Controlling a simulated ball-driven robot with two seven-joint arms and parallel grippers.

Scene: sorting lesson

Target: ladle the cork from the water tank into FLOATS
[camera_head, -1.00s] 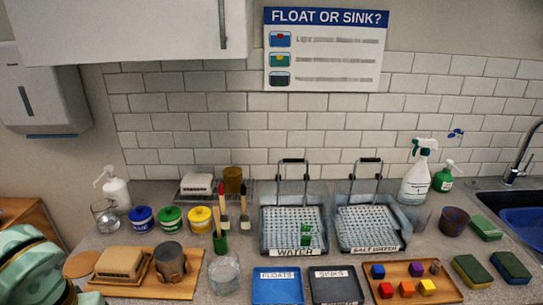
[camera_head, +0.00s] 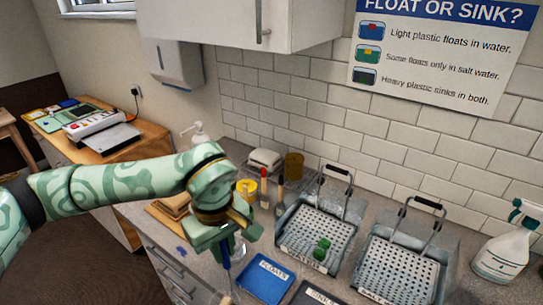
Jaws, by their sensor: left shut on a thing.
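My left gripper (camera_head: 224,247) is shut on a slim blue handle (camera_head: 227,262) that hangs down over the counter's front edge. Its lower end is brownish and blurred near the bottom of the picture, so I cannot tell whether it is the ladle. The water tank (camera_head: 283,238) stands right of the gripper with a perforated basket in it. A green block (camera_head: 321,248) is in this tank. I cannot make out a cork. The blue FLOATS tray (camera_head: 264,279) lies in front of the water tank, just right of the gripper. My right gripper is out of view.
A second tank (camera_head: 407,272) with a basket stands to the right. A dark SINKS tray (camera_head: 312,297) is cut off at the bottom. Brushes (camera_head: 264,188) and a yellow pot (camera_head: 246,190) stand behind my gripper. A spray bottle (camera_head: 500,250) is far right.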

